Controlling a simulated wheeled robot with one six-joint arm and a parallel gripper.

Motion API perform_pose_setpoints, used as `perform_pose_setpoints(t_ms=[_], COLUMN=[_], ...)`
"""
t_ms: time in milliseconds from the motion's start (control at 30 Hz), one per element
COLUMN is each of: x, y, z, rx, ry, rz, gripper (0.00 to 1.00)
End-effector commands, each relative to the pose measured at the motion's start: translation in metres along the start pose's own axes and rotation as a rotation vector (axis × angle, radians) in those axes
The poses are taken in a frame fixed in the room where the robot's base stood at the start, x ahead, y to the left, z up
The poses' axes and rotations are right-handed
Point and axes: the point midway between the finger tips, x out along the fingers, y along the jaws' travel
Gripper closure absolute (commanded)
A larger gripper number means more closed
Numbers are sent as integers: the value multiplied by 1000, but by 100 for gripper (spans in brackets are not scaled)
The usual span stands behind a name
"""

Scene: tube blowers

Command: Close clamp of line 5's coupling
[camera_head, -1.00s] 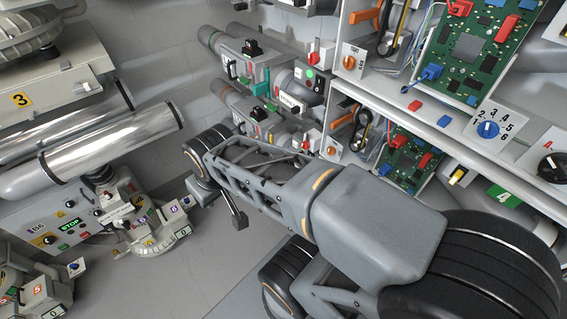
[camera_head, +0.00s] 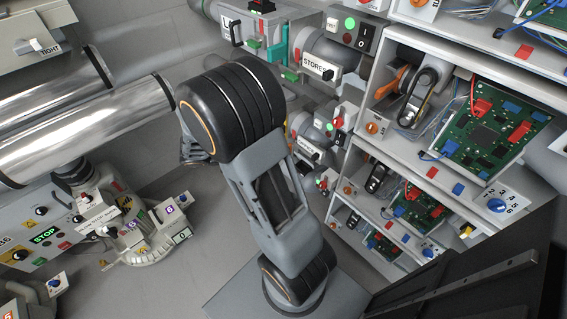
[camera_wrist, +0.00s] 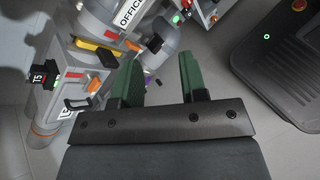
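My gripper (camera_wrist: 160,78) shows in the wrist view with two green fingers spread apart and nothing between them. Beyond the left finger is a grey unit (camera_wrist: 68,82) with a black handle (camera_wrist: 76,105), a yellow lever (camera_wrist: 97,53) and a black block with small, partly readable marking (camera_wrist: 42,78). I cannot tell for sure whether this is line 5's coupling, or which part is its clamp. In the head view my arm covers the area in front of the pipes, and the fingers are not clearly seen.
In the head view, a shelf unit (camera_head: 405,165) with circuit boards (camera_head: 490,125) stands at right. Silver tubes (camera_head: 85,125) and a control box reading STOP (camera_head: 45,240) are at left. A STORES pipe (camera_head: 325,55) lies behind my arm.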

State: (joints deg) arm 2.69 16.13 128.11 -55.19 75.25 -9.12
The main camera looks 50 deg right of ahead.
Motion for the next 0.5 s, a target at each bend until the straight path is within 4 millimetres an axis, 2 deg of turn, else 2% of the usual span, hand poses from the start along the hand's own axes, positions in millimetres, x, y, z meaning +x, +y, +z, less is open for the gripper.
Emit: perform_pose_setpoints(t_ms=[33, 200, 400, 500], x=[28, 70, 95, 101], y=[-2, 12, 18, 20], z=[-34, -91, -138, -149], rx=[-87, -310, -465, -501], ry=[-86, -299, -430, -459], rz=[54, 241, 386, 424], gripper=[61, 61, 61, 61])
